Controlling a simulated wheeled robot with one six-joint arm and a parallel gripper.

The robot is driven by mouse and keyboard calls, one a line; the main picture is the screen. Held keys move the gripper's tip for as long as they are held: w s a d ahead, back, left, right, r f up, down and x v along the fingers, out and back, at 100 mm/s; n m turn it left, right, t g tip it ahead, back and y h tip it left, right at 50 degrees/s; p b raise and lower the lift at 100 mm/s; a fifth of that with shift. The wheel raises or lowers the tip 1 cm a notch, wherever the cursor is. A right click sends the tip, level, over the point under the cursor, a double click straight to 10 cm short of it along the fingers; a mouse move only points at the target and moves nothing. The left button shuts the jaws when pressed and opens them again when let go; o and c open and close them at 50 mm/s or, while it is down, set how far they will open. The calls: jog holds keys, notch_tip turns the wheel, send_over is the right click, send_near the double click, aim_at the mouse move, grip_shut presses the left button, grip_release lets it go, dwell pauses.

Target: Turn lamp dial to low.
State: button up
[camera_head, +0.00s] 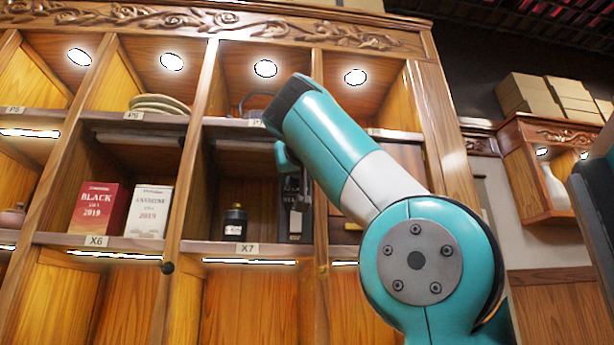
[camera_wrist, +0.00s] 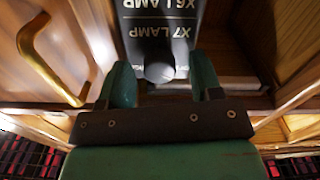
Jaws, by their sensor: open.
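A black lamp panel (camera_wrist: 158,22) shows upside down in the wrist view, with the white words "X6 LAMP" and "X7 LAMP". The dial's pointer and setting are not readable. In the head view the dark panel (camera_head: 293,218) stands at the right of compartment X7, partly hidden behind my gripper and arm.
A dark jar (camera_head: 235,220) stands left of the panel in X7. A red box (camera_head: 93,207) and a white box (camera_head: 149,211) stand in X6. Wooden dividers and shelves close in around my gripper. A brass handle (camera_wrist: 45,58) shows at left in the wrist view.

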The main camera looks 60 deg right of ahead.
jog(key=c, duration=0.9)
jog(key=shift+m, duration=0.4)
jog(key=m, duration=1.1)
jog(key=shift+f, duration=0.1)
